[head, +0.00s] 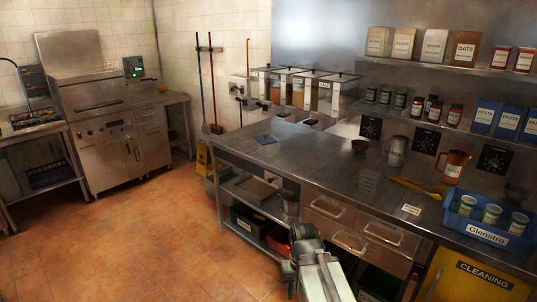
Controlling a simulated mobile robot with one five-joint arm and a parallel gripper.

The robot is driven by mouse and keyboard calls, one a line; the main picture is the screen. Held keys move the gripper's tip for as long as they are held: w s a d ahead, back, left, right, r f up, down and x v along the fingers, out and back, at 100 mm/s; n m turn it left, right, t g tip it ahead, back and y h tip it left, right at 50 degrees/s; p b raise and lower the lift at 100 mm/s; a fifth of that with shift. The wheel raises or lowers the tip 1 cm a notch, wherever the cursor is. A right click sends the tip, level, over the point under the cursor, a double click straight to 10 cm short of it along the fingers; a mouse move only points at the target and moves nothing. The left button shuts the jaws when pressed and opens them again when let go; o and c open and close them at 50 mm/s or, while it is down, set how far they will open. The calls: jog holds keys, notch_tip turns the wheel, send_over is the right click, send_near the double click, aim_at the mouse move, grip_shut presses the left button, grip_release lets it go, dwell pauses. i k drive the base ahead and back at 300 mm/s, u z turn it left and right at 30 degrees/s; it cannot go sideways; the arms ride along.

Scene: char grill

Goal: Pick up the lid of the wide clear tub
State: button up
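Several clear containers with dark, flat tops (305,90) stand in a row at the back of the counter. My gripper (303,232) is low at the bottom centre, in front of the counter's drawers and apart from the see-through shape. Its fingers are too small and foreshortened to read.
The tiled floor (130,240) at left is clear.

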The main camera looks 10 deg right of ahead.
aim_at(266, 139)
jog(key=k, duration=0.35)
jog(key=u, duration=0.1)
jog(key=i, duration=2.9)
jog(key=u, duration=3.75)
jog(key=k, duration=0.2)
jog(key=z, duration=0.95)
